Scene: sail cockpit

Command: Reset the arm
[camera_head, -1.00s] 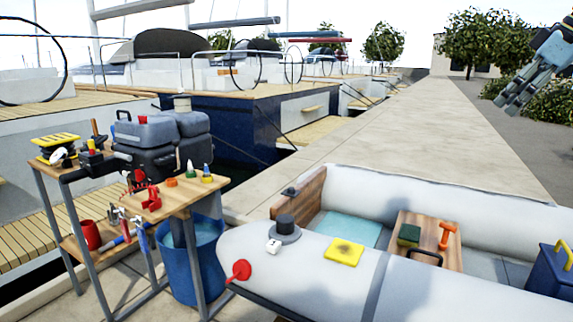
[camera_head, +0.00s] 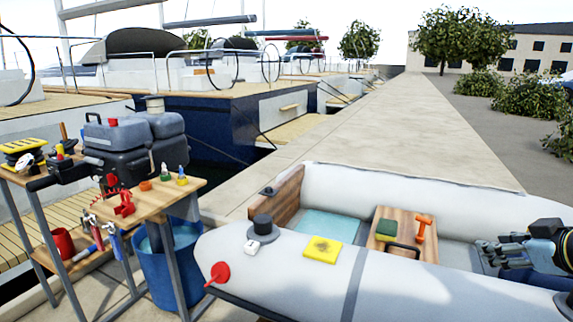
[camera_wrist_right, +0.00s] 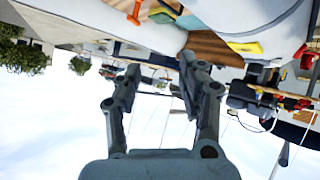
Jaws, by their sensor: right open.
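My right gripper (camera_head: 490,255) is at the right side of the head view, over the right part of the grey inflatable boat (camera_head: 400,290). In the right wrist view my right gripper (camera_wrist_right: 155,85) has its two fingers spread apart with nothing between them. The boat's wooden board (camera_head: 408,222), with a green sponge (camera_head: 386,229) and an orange-handled tool (camera_head: 423,228), is left of the gripper, apart from it. My left gripper is not in the head view.
A wooden workbench (camera_head: 150,205) with an outboard motor (camera_head: 125,150) and small tools stands at the left. A blue bucket (camera_head: 170,265) is beside it. A yellow cloth (camera_head: 322,249) and red knob (camera_head: 219,272) are on the boat's tube. The dock walkway (camera_head: 400,120) behind is clear.

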